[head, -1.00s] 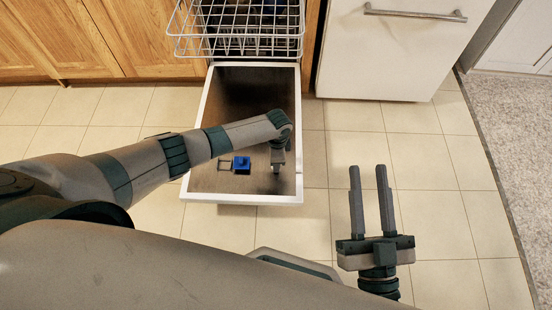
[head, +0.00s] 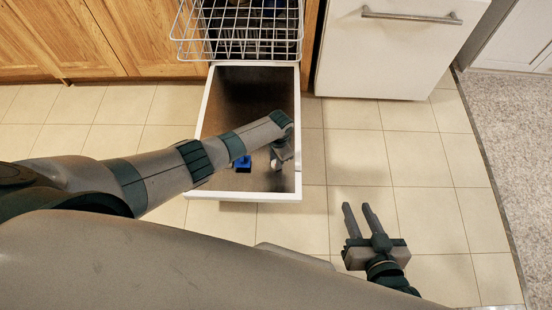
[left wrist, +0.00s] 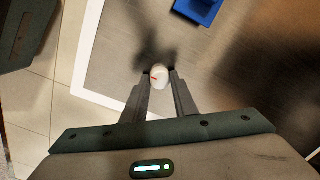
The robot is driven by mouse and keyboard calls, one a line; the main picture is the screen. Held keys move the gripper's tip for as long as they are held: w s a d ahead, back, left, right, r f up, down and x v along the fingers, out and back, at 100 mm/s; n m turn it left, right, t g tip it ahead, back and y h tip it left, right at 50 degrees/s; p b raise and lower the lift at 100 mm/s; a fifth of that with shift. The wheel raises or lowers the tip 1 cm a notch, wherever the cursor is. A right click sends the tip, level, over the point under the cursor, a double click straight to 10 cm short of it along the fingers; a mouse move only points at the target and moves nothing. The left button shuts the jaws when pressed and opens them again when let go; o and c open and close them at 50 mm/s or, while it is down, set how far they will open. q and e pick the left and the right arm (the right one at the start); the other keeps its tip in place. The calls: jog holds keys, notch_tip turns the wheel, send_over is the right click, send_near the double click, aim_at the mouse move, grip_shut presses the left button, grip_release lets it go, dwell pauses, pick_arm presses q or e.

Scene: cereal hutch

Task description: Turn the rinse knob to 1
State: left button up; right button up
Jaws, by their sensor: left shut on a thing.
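The rinse knob (left wrist: 159,75) is a small white round knob with a red mark, seen in the left wrist view on the inner side of the open dishwasher door (left wrist: 98,98). My left gripper (left wrist: 159,82) is shut on the knob, one finger on each side. The red mark lies on the left part of the knob's face. In the head view my left gripper (head: 277,163) reaches down to the right part of the door, and mostly hides the knob. No number for the knob is readable. My right gripper (head: 357,207) is open and empty above the floor.
A blue part (head: 243,162) sits on the door left of my left gripper; it also shows in the left wrist view (left wrist: 198,10). A white wire rack (head: 240,48) stands above the door's far end. A white appliance (head: 385,55) is at right. Tiled floor is free around the door.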

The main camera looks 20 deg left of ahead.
jog(key=shift+s+f, duration=0.1)
jog(key=shift+f, duration=0.1)
pick_arm(q)
jog(key=o, duration=1)
jog(key=shift+o, duration=0.2)
jog(key=shift+r, duration=0.25)
pick_arm(e)
jog(key=shift+s+d+g, duration=0.1)
jog(key=shift+s+g, duration=0.05)
jog(key=shift+g, duration=0.15)
pick_arm(q)
notch_tip(320, 180, up, 3)
jog(key=shift+r+p, duration=0.2)
jog(key=shift+p, duration=0.8)
notch_tip(320, 180, up, 14)
jog(key=p, duration=0.4)
jog(key=shift+d+f, duration=0.25)
jog(key=shift+d, duration=0.1)
pick_arm(e)
jog(key=s+d+f+g+h, duration=0.3)
jog(key=s+d+f+g, duration=0.1)
jog(key=s+d+g, duration=0.2)
jog(key=shift+s+d+f, duration=0.25)
jog(key=shift+d+f, duration=0.1)
jog(key=shift+d, duration=0.4)
pick_arm(q)
jog(key=shift+w, duration=0.1)
